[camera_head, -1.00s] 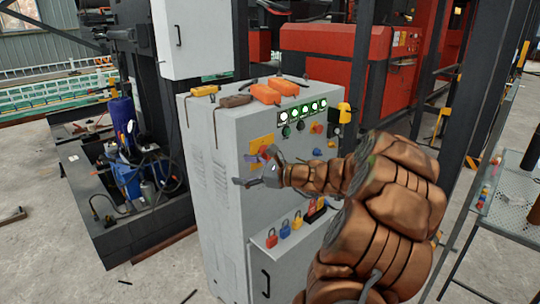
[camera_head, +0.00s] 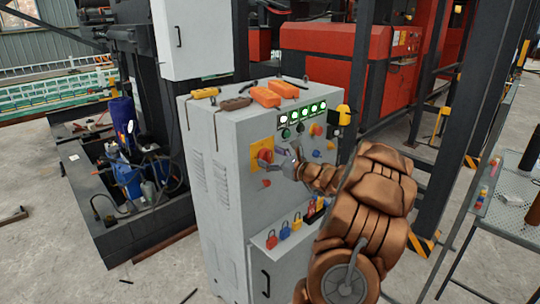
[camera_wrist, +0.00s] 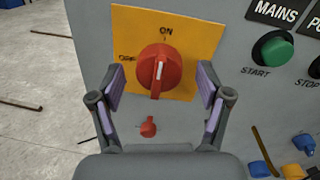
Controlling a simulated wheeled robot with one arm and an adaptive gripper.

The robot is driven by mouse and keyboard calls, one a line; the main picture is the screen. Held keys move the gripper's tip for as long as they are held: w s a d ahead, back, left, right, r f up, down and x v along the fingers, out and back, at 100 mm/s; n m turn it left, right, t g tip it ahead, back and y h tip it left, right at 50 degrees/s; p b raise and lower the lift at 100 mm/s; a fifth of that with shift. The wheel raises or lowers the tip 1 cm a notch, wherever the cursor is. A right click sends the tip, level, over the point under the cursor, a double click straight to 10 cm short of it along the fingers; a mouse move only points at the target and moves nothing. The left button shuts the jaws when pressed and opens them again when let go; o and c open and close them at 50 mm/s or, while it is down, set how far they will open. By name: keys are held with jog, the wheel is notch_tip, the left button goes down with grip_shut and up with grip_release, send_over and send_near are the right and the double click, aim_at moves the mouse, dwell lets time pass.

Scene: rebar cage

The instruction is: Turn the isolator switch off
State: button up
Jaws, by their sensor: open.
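The isolator switch is a red rotary knob (camera_wrist: 154,70) on a yellow plate (camera_wrist: 190,30) marked ON at the top and OFF at the left. Its white pointer line stands nearly upright, toward ON. In the head view the knob (camera_head: 264,157) and its yellow plate (camera_head: 256,147) are on the front of the grey cabinet. My gripper (camera_wrist: 161,84) is open, with one purple-padded finger on each side of the knob in the wrist view; no contact is visible. In the head view my gripper (camera_head: 283,161) is just right of the plate.
A smaller red knob (camera_wrist: 148,127) is below the plate. A green START button (camera_wrist: 273,50) is at the right.

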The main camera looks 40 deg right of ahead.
jog(key=shift+w, duration=0.25)
jog(key=c, duration=1.2)
jog(key=shift+o, duration=0.2)
